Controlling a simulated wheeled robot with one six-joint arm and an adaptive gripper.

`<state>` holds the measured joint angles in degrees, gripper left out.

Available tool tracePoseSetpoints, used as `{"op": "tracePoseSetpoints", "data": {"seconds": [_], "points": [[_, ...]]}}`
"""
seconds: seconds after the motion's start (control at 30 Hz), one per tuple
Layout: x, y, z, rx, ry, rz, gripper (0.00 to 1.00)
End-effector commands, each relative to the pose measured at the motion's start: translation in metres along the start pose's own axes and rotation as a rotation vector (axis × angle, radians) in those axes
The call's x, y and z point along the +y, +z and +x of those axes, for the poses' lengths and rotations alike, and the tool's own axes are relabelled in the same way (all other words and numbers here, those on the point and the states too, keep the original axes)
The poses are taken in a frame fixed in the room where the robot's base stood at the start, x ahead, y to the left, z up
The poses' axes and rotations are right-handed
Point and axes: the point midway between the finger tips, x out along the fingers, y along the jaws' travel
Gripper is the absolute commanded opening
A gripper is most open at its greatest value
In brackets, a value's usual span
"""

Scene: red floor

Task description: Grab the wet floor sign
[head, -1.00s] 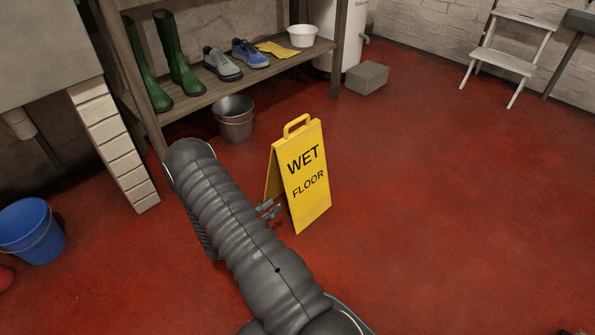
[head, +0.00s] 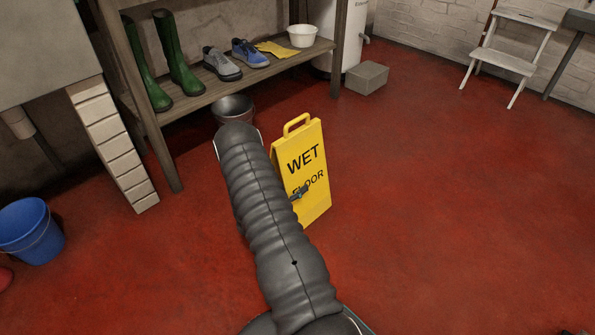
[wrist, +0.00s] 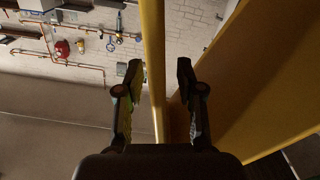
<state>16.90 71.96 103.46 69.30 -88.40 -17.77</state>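The yellow wet floor sign (head: 303,148) stands upright on the red floor in the head view, its two panels spread and a handle at the top. My gripper (head: 300,193) shows partly past my arm, in front of the lettered panel. My arm hides the sign's left lower part. In the wrist view my gripper (wrist: 158,72) is open. A narrow yellow panel edge of the sign (wrist: 153,45) runs between the two fingers, with visible gaps on either side. A broader yellow panel lies to the right, beyond the right finger.
A wooden shelf (head: 215,92) with boots and shoes stands behind, with a grey bucket (head: 234,106) near the sign. A blue bucket (head: 30,231) is at far left. A grey block (head: 367,78) and step stool (head: 508,60) are at the back. Floor right of the sign is clear.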

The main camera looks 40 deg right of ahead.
Motion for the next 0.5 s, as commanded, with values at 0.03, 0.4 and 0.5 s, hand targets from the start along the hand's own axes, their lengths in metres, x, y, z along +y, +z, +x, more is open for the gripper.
{"op": "tracePoseSetpoints", "data": {"seconds": [0.03, 0.4, 0.5], "points": [[-0.0001, 0.0003, 0.0055, 0.000, 0.001, 0.001, 0.38], [-0.0005, -0.0002, 0.0120, 0.000, -0.001, 0.000, 0.30], [-0.0005, -0.0002, 0.0120, 0.000, -0.001, 0.000, 0.05]]}}
